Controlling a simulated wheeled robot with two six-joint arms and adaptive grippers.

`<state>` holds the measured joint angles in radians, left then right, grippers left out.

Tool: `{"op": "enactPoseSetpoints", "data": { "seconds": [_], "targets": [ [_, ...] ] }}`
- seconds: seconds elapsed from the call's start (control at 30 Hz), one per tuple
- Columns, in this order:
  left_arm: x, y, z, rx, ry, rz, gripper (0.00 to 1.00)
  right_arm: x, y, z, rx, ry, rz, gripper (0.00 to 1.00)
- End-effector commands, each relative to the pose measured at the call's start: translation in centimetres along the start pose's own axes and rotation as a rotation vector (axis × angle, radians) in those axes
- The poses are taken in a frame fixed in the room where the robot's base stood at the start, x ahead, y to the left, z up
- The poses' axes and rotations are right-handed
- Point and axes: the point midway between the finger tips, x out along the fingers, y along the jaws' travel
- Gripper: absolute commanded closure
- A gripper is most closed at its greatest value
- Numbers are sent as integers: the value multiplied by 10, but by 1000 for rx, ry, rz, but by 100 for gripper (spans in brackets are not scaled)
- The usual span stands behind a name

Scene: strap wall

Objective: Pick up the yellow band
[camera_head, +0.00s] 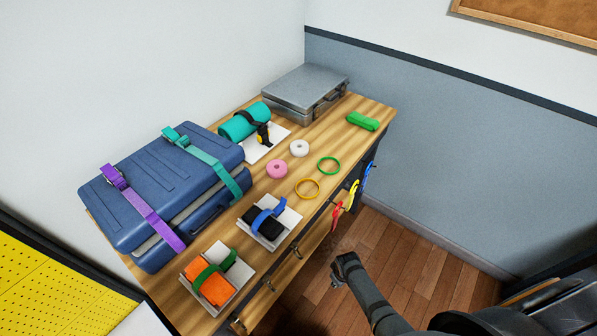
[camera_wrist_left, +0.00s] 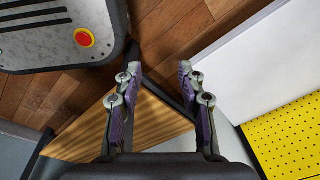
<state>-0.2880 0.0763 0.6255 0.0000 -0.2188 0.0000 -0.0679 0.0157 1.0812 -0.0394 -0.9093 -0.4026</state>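A thin yellow band (camera_head: 307,188) lies flat as a ring on the wooden table (camera_head: 383,107), near its front edge. Another yellow strap-like piece (camera_head: 353,195) hangs off the table's front side between a red and a blue one. My right gripper (camera_head: 340,270) is in front of the table, over the floor and apart from the yellow band; its finger opening is too small to tell. My left gripper (camera_wrist_left: 158,72) shows only in the left wrist view, its purple-padded fingers spread and empty. The yellow band is not in that view.
A green ring (camera_head: 328,166), a pink roll (camera_head: 277,169) and a white roll (camera_head: 299,148) lie near the yellow band. A strapped blue suitcase (camera_head: 150,170), a grey case (camera_head: 305,88) and trays with strapped bundles (camera_head: 268,222) fill the rest. Hooks line the front edge.

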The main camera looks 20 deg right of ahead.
Motion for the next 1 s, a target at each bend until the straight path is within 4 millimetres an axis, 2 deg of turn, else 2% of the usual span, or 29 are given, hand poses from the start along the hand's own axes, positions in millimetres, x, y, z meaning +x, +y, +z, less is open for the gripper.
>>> {"op": "enactPoseSetpoints", "data": {
  "seconds": [0.03,0.1,0.17,0.2,0.4,0.43,0.6,0.73,0.87,1.0],
  "targets": [
    [-21,-2,4,1,-9,-1,60,-61,18,-52,-77,17,3,70],
    [-31,-4,11,2,-21,-3,60,-128,34,-99,-190,13,-1,70],
    [-37,-6,16,3,-29,-4,60,-177,43,-124,-267,8,-5,70],
    [-41,-8,17,4,-33,-6,60,-209,48,-137,-313,8,-8,70],
    [-59,-11,16,5,-35,-8,60,-355,60,-182,-556,8,-33,70],
    [-59,-11,15,5,-33,-8,60,-367,60,-189,-605,3,-45,70],
    [-56,-8,6,3,-18,-4,60,-391,56,-221,-812,-22,-93,70],
    [-56,-6,0,2,-9,-2,60,-402,54,-233,-896,-29,-111,70],
    [-54,-6,0,2,-9,-2,60,-403,54,-234,-912,-32,-115,70],
    [-41,-5,4,2,-13,-2,60,-388,53,-233,-910,-32,-115,70]
  ]
}}
